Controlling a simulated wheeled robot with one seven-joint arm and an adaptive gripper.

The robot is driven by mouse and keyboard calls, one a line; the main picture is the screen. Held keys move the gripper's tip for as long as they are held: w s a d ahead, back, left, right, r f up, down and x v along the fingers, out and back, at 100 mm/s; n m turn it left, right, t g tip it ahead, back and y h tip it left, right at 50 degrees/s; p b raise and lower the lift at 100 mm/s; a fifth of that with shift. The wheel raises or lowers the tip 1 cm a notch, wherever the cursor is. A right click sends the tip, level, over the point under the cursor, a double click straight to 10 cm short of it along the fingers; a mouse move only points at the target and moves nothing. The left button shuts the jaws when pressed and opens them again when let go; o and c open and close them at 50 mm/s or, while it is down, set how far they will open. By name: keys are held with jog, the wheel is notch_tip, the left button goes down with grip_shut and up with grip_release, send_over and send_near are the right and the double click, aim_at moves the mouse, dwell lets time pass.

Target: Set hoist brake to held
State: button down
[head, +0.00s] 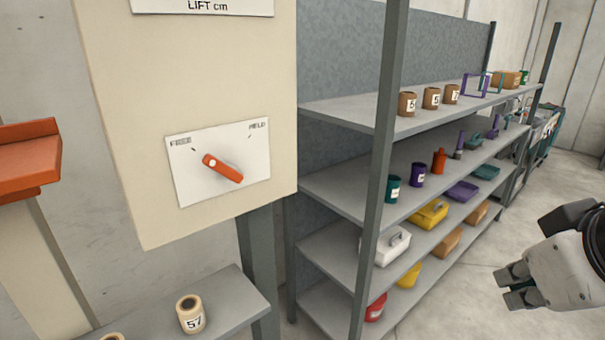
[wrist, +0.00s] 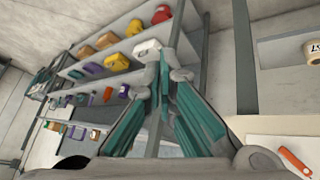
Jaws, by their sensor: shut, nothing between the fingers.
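The hoist brake switch is an orange lever (head: 225,170) on a white plate (head: 190,190) on a cream panel. The plate reads FREE at upper left and HELD at upper right. The lever lies tilted, with its white-dotted end toward the FREE mark. In the wrist view the orange lever (wrist: 294,161) shows at the lower right corner, partly cut off. My gripper (head: 513,286) is at the right edge of the head view, well apart from the panel. Its fingers (wrist: 164,75) are shut and empty in the wrist view.
A grey shelf rack (head: 345,110) with jars, bins and boxes stands right of the panel. A low shelf (head: 235,305) below it holds a cream spool marked 57 (head: 190,314). An orange ledge (head: 30,160) juts in at left. Clear floor (head: 450,290) lies before the rack.

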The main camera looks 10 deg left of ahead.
jog(key=w+a+n+t+b, duration=0.1)
jog(key=w+a+n+t, duration=0.1)
jog(key=w+a+n, duration=0.4)
jog(key=n+g+y+b, duration=0.2)
jog(key=n+y+b, duration=0.3)
jog(key=n+y, duration=1.7)
send_near(224, 170)
jog(key=s+a+r+n+h, duration=0.3)
jog(key=s+n+h, duration=0.5)
jog(key=shift+r, duration=0.15)
jog(key=x, duration=1)
jog(key=shift+w+d+r+p, duration=0.5)
jog(key=shift+r+p, duration=0.2)
jog(key=shift+p, duration=0.1)
jog(key=shift+w+d+r+p, duration=0.55)
jog(key=shift+r+p, duration=0.1)
jog(key=shift+p, duration=0.1)
